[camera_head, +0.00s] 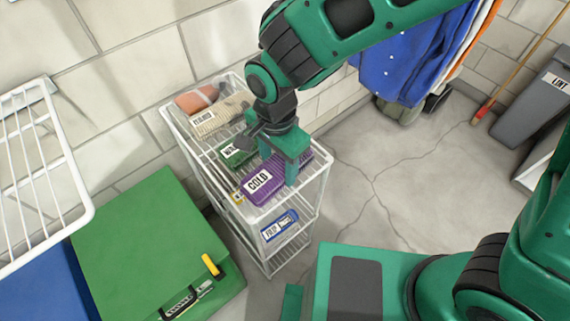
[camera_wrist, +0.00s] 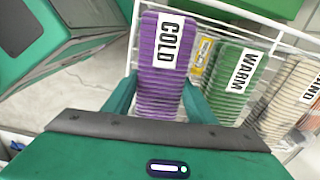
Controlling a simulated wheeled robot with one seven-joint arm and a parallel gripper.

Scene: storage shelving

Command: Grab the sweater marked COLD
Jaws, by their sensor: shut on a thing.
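The purple sweater marked COLD (camera_head: 268,183) lies folded at the near right end of the white wire shelf's top level. My gripper (camera_head: 290,160) reaches down over it from above. In the wrist view the purple COLD sweater (camera_wrist: 162,62) sits between the two green fingers of my gripper (camera_wrist: 158,100), which are shut on it. The sweater is still at the level of the top shelf; whether it touches the wires is hard to tell. A green sweater marked WARM (camera_wrist: 236,84) lies beside it, partly hidden by my arm in the head view.
The white wire shelf (camera_head: 225,208) stands by the wall, with a blue labelled item (camera_head: 278,226) lower down. A cream sweater (camera_wrist: 288,100) lies past the green one. A green box (camera_head: 135,240) stands at left. Blue clothing (camera_head: 410,65) hangs behind. Cracked floor at right is clear.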

